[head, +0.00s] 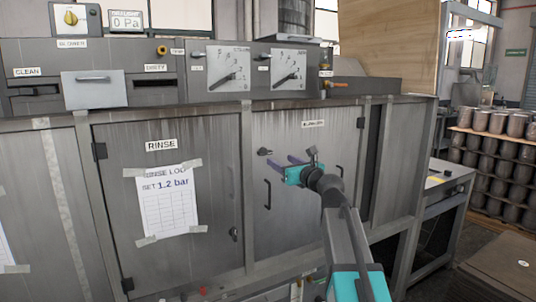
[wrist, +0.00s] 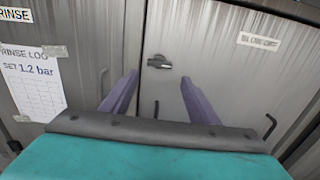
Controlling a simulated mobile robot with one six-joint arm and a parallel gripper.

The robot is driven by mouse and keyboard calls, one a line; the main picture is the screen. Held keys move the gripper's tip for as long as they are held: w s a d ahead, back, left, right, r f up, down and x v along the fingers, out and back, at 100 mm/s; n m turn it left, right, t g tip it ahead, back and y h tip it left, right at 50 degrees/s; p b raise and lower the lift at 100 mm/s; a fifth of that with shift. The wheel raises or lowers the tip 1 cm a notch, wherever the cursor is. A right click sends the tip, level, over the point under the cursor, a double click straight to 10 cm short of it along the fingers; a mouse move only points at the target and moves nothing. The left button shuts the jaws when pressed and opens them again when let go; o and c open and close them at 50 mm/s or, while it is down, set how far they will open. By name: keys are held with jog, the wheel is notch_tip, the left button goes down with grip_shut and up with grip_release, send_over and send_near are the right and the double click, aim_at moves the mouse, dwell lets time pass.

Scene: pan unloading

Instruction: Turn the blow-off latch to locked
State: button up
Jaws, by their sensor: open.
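The latch (head: 265,152) is a small dark lever on the upper left of the grey door (head: 310,142), whose label is hard to read. It also shows in the wrist view (wrist: 159,62), lying roughly level, with a round pivot at its left end and a dark tip to the right. My gripper (head: 279,160) is teal with two purple fingers, in front of this door. In the wrist view the fingers (wrist: 160,79) are wide apart and empty. The latch appears between and beyond their tips, apart from both.
A bar handle (head: 267,193) sits below the latch, and another (head: 338,180) is at the door's right. The rinse door (head: 170,196) with a taped log sheet (head: 168,203) is to the left. Gauges (head: 228,68) and a drawer (head: 95,89) are above.

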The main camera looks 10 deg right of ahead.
aim_at(267, 153)
jog(key=shift+p+x, duration=1.05)
jog(key=shift+x, duration=4.65)
jog(key=shift+f, duration=0.1)
jog(key=c, duration=0.8)
